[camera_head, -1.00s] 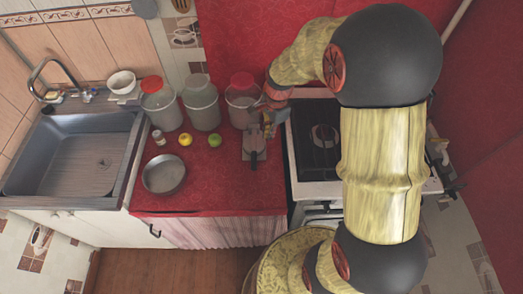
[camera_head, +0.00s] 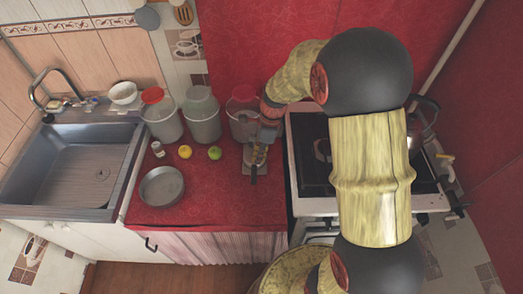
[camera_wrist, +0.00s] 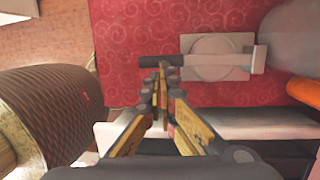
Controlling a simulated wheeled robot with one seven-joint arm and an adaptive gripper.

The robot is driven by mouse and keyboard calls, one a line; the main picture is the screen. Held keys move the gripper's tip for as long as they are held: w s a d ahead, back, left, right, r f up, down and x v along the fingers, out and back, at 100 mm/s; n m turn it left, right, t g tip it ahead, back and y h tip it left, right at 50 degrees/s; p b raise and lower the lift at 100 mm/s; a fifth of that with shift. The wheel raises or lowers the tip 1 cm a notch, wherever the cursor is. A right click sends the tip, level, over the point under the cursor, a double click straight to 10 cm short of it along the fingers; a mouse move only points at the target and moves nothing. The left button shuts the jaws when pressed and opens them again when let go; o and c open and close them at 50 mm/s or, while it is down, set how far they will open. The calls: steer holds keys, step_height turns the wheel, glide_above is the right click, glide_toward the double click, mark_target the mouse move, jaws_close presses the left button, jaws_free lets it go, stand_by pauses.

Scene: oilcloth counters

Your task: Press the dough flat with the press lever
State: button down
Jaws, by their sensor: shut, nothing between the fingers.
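The press (camera_head: 247,169) stands on the red counter near the stove, a small grey plate with a dark lever handle pointing to the counter's front. In the wrist view the press plate (camera_wrist: 238,70) shows with a round disc, a pale block at one end and the dark handle (camera_wrist: 146,60) at the other. My gripper (camera_wrist: 162,72) is shut and empty. Its fingertips overlap the handle in the wrist view; I cannot tell if they touch it. In the head view my gripper (camera_head: 261,146) is over the press. No dough is visible; the disc may hide it.
Several lidded jars, including a red-lidded one (camera_head: 243,112), stand behind the press. A green apple (camera_head: 215,153), a lemon (camera_head: 185,152), a small shaker (camera_head: 158,149) and a metal pan (camera_head: 162,186) lie left. The stove (camera_head: 307,155) is right. Counter between pan and press is clear.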

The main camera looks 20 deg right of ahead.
mark_target(255, 173)
steer(key=b+x, duration=0.1)
steer(key=x, duration=0.4)
steer(key=shift+f+b, duration=0.3)
steer(key=shift+f, duration=0.05)
